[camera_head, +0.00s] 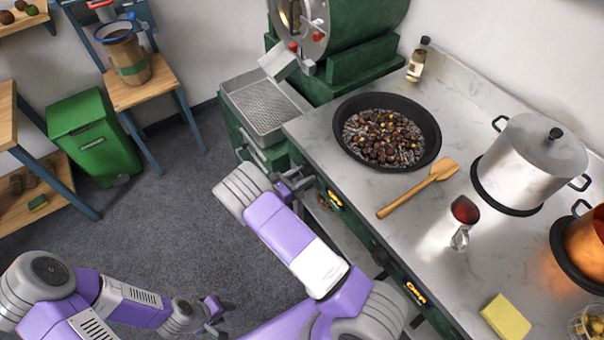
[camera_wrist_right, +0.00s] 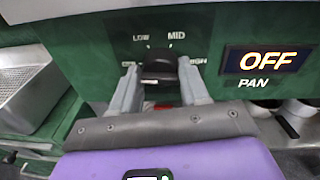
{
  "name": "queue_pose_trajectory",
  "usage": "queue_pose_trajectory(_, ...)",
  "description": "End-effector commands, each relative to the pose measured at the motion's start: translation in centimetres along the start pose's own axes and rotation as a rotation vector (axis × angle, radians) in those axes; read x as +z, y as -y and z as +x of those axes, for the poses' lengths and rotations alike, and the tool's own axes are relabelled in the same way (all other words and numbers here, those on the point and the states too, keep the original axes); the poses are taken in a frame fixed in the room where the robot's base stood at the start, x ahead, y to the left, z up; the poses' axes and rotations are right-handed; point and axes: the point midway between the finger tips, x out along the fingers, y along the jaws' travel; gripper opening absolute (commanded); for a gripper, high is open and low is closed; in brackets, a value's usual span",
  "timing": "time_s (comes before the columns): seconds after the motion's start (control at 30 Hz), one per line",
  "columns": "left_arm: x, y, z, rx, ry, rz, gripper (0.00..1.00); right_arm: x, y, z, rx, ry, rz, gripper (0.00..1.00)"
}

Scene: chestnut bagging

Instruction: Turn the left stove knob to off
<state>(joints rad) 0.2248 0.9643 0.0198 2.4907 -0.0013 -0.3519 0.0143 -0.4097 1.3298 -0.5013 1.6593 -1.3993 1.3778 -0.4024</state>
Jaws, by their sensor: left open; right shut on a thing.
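The left stove knob (camera_wrist_right: 160,66) is black and sits on the green front panel, under the labels LOW and MID, in the right wrist view. My right gripper (camera_wrist_right: 160,88) has one finger on each side of the knob and is shut on it. The lit display (camera_wrist_right: 266,61) beside it reads OFF, with PAN printed below. Which way the knob's pointer faces is hard to tell. In the head view my right gripper (camera_head: 300,184) is at the stove front below the pan. My left gripper (camera_head: 214,309) is open and empty over the floor.
A black pan (camera_head: 435,150) of chestnuts, a wooden spatula (camera_head: 408,195), a shaker (camera_head: 462,237), a steel pot (camera_head: 530,165) and a yellow sponge (camera_head: 505,317) stand on the counter. A second lit display (camera_head: 416,293) is further right.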

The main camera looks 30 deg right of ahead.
Motion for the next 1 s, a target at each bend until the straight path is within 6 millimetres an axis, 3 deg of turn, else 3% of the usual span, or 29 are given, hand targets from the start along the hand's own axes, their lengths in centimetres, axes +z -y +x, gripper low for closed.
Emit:
queue_pose_trajectory(0.3, 0.02, -0.19, -0.49, 0.0, 0.0, 0.0, 0.43, -0.29, 0.22, -0.07, -0.012, -0.013, -0.102, 0.14)
queue_pose_trajectory(0.77, 0.02, -0.19, -0.52, 0.0, 0.0, 0.0, 0.43, -0.33, 0.25, -0.06, -0.013, -0.013, -0.117, 0.14)
queue_pose_trajectory(0.8, 0.03, -0.19, -0.52, 0.0, 0.0, 0.0, 0.43, -0.33, 0.26, -0.06, -0.013, -0.013, -0.117, 0.46)
queue_pose_trajectory(0.93, 0.03, -0.2, -0.52, 0.0, 0.0, 0.0, 0.43, -0.25, 0.21, -0.04, -0.013, -0.012, -0.115, 0.66)
queue_pose_trajectory(1.0, 0.02, -0.2, -0.52, 0.0, 0.0, 0.0, 0.43, -0.19, 0.16, -0.03, -0.012, -0.011, -0.114, 0.68)
